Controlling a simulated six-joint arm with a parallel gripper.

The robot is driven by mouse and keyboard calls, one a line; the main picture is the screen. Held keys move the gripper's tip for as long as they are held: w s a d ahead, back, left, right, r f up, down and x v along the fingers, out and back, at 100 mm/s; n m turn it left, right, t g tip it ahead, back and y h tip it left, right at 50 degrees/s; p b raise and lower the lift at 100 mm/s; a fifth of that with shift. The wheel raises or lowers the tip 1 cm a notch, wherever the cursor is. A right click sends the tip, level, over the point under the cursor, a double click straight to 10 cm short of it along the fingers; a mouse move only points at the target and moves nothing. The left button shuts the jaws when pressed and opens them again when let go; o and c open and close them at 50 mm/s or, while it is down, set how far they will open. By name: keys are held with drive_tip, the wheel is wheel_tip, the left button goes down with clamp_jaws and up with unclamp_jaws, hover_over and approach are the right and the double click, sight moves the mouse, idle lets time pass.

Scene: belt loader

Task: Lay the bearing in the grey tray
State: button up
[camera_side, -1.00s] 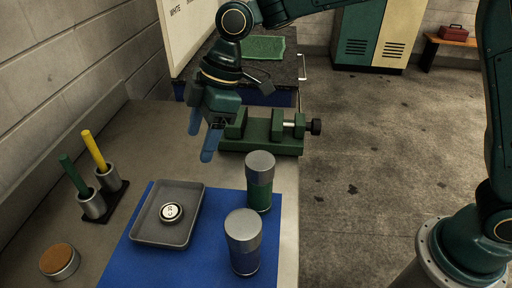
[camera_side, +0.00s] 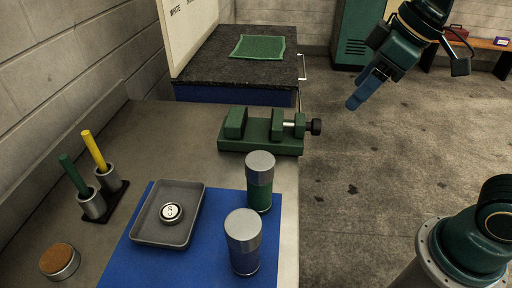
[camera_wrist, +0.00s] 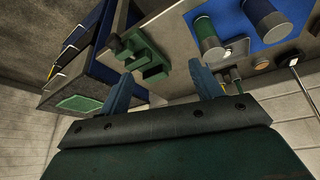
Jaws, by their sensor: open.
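The bearing (camera_side: 171,212), a small round piece with a pale face and dark ring, lies flat inside the grey tray (camera_side: 186,240). The tray is a shallow rectangle on the blue mat, left of two cans. My gripper (camera_side: 356,103) is up to the right of the bench, over the floor, well away from the tray. In the wrist view its two blue fingers (camera_wrist: 159,70) stand wide apart with nothing between them.
Two cylindrical cans (camera_side: 244,252) (camera_side: 260,190) stand on the blue mat (camera_side: 205,270), right of the tray. A green vise (camera_side: 262,133) is behind them. Left are holders with a green and a yellow stick (camera_side: 96,150) and a round cork-topped tin (camera_side: 60,262).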

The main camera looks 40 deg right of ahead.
drive_tip(key=s+d+f+m+t+h, duration=0.1)
drive_tip(key=s+d+f+m, duration=0.2)
drive_tip(key=s, duration=0.7)
drive_tip(key=d+m, duration=0.2)
drive_tip(key=d, duration=0.1)
drive_tip(key=shift+d+h, duration=0.2)
drive_tip(key=shift+h, duration=0.2)
